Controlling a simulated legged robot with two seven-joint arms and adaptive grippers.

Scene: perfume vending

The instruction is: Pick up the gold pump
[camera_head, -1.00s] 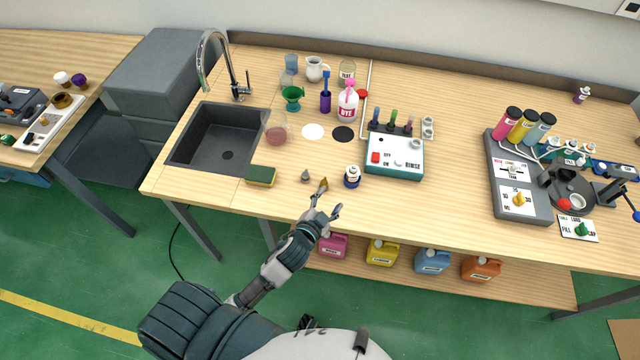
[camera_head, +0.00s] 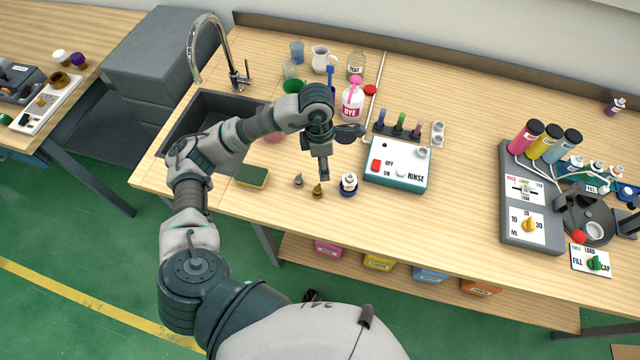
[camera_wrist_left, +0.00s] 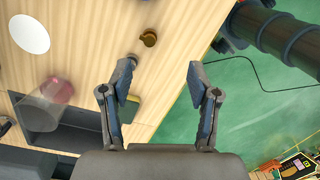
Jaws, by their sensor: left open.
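The gold pump (camera_head: 317,191) stands on the wooden counter near its front edge. In the left wrist view the gold pump (camera_wrist_left: 149,39) lies beyond my fingertips, above the gap between them. My left gripper (camera_head: 323,172) hangs downward close above and behind the pump. Its two fingers are spread, with nothing between them in the left wrist view (camera_wrist_left: 161,77). A grey pump (camera_head: 298,181) stands just left of the gold one; in the left wrist view it is partly hidden by a finger. My right gripper is out of view.
A small white-labelled bottle (camera_head: 349,184) stands close to the right of the gold pump. A sponge (camera_head: 252,176) lies to the left by the sink (camera_head: 237,105). The rinse box (camera_head: 398,167) is further right. The counter's front edge is close.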

